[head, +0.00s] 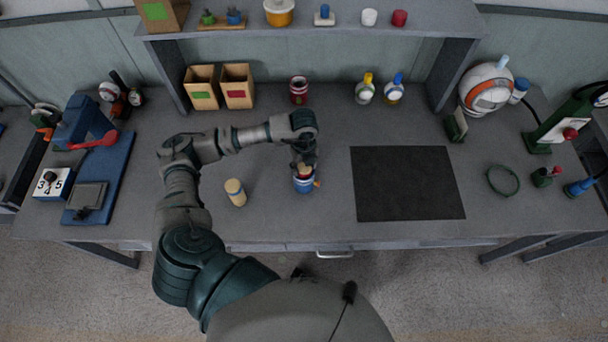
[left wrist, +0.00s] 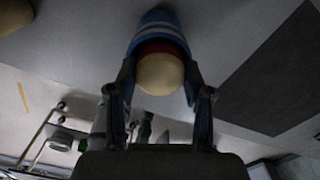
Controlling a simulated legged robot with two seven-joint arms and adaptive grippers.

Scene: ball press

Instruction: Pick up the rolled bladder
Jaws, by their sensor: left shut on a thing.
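The rolled bladder appears to be the tan, round-ended piece with a red band, seen end-on in the left wrist view (left wrist: 160,74). It sits in the mouth of a blue cup with pale stripes (left wrist: 160,22), which stands on the bench in the head view (head: 303,186). My left gripper (head: 304,163) points down over the cup. Its two fingers (left wrist: 158,85) flank the tan piece and are shut on it. The lower part of the piece is hidden in the cup. My right gripper is not in view.
A dark red jar (head: 299,90) and two small bottles (head: 365,89) stand behind. A shelf (head: 330,28) spans the back.

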